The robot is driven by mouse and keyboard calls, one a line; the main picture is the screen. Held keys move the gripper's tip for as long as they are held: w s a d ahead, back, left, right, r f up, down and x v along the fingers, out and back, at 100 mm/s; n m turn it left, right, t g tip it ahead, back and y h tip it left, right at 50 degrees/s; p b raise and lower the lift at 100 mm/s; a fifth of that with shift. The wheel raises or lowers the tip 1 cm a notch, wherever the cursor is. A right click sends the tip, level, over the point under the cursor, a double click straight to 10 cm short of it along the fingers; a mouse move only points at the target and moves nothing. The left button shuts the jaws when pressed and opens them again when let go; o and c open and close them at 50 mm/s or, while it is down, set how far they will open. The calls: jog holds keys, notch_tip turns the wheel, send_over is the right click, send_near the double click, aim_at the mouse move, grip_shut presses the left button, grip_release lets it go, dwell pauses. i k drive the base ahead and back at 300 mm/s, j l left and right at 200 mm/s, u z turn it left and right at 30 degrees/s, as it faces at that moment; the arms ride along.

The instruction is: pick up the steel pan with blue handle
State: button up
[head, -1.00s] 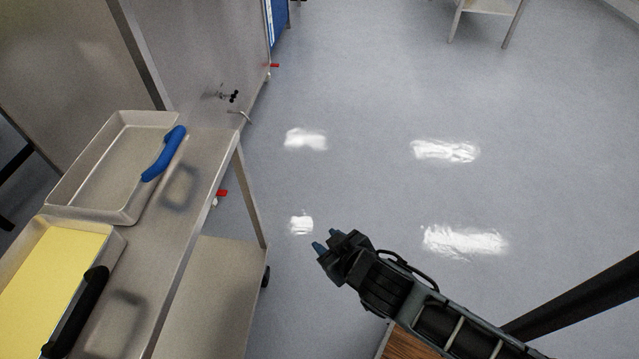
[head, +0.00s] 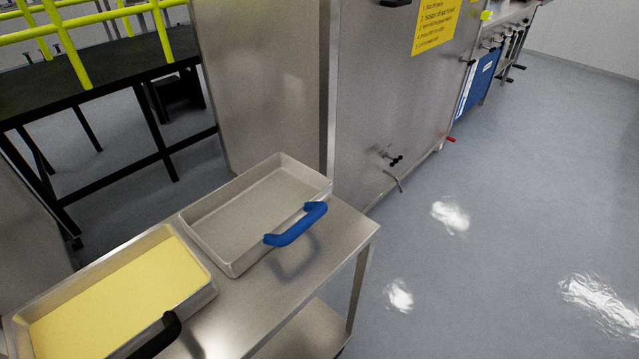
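The steel pan (head: 243,219) is an empty, shallow rectangular tray on the steel cart's top, near its far end. Its blue handle (head: 297,225) is fixed to the pan's right side and stands out over the cart top. My gripper is not in the head view now, so its distance from the pan cannot be told.
A second pan (head: 212,287) with yellow contents and a black handle (head: 160,337) sits beside it on the cart (head: 345,229). A large steel cabinet (head: 385,100) stands behind. Black platform with yellow-green rails (head: 75,45) is at back left. Floor on the right is clear.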

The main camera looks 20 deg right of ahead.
aim_at(269, 206)
jog(key=i+l+z, duration=0.25)
jog(key=z, duration=0.15)
jog(key=i+l+z, duration=0.5)
jog(key=z, duration=0.25)
jog(key=i+z, duration=0.4)
jog(key=i+l+z, duration=0.15)
jog(key=i, duration=0.75)
jog(key=i+u, duration=0.25)
jog(key=u, duration=0.2)
jog(key=i+u, duration=0.25)
jog(key=u, duration=0.2)
jog(key=i+l+u, duration=0.2)
jog(key=u, duration=0.25)
jog(key=i+u, duration=0.15)
jog(key=u, duration=0.25)
jog(key=i+u, duration=0.15)
jog(key=u, duration=0.25)
jog(key=i+l+u, duration=0.1)
jog(key=u, duration=0.3)
jog(key=i+l+u, duration=0.15)
jog(key=u, duration=0.3)
jog(key=i+l+u, duration=0.1)
jog(key=u, duration=0.3)
jog(key=i+l+u, duration=0.4)
jog(key=u, duration=0.2)
jog(key=i+j, duration=0.1)
jog(key=j, duration=0.2)
